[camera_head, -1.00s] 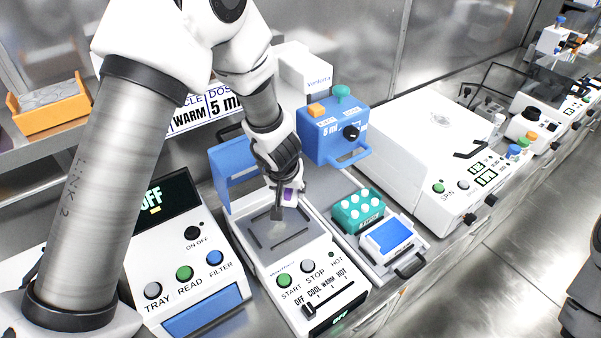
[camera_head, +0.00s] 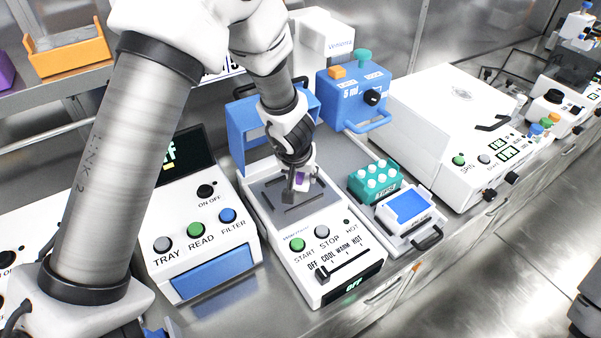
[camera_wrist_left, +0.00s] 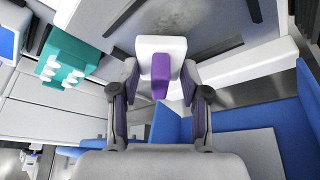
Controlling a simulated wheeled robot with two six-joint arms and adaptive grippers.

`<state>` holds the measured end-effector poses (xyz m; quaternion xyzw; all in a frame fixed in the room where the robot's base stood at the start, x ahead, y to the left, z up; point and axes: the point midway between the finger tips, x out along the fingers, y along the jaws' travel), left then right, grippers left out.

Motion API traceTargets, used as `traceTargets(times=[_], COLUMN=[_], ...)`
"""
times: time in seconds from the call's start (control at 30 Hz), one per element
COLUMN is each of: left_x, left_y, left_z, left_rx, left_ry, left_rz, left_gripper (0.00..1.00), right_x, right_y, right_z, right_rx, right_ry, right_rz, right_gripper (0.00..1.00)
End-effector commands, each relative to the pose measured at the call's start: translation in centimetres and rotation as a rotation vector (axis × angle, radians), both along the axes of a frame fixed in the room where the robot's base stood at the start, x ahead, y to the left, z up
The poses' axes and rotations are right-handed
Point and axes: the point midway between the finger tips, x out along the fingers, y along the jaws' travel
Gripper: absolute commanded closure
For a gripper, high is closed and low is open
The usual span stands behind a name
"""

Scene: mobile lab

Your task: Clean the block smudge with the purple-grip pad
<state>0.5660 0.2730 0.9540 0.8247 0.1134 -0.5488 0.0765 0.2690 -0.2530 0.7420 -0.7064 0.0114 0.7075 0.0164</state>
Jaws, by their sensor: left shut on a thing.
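The purple-grip pad has a white head (camera_wrist_left: 161,44) and a purple grip (camera_wrist_left: 160,76). My left gripper (camera_head: 296,190) is shut on its purple grip, with a finger on either side of it in the wrist view. The pad is at the grey block (camera_head: 324,198) of the white heater unit, whose blue lid (camera_head: 240,122) stands open behind. The white head looks on or just above the block; I cannot tell if it touches. Faint dark mottling (camera_wrist_left: 129,70) shows beside the head in the wrist view; the rest of any smudge is hidden. My right gripper is out of view.
A teal rack (camera_head: 372,184) with white caps and a blue-topped tray (camera_head: 408,206) stand right of the heater. A white reader (camera_head: 190,262) is left, a blue dispenser (camera_head: 345,98) behind, a large white centrifuge (camera_head: 440,110) at right.

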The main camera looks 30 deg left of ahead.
Motion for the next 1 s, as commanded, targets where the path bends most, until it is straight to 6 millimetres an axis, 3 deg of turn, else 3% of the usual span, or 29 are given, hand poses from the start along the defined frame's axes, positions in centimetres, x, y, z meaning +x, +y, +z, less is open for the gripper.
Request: traceTargets(times=[1.0], left_x=[0.0], left_y=[0.0], left_z=[-1.8], left_rx=[0.000], left_ry=[0.000], left_rz=[0.000], left_gripper=[0.88], right_x=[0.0], right_y=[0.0], right_z=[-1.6], right_rx=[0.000], right_ry=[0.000], right_rz=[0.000], right_gripper=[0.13])
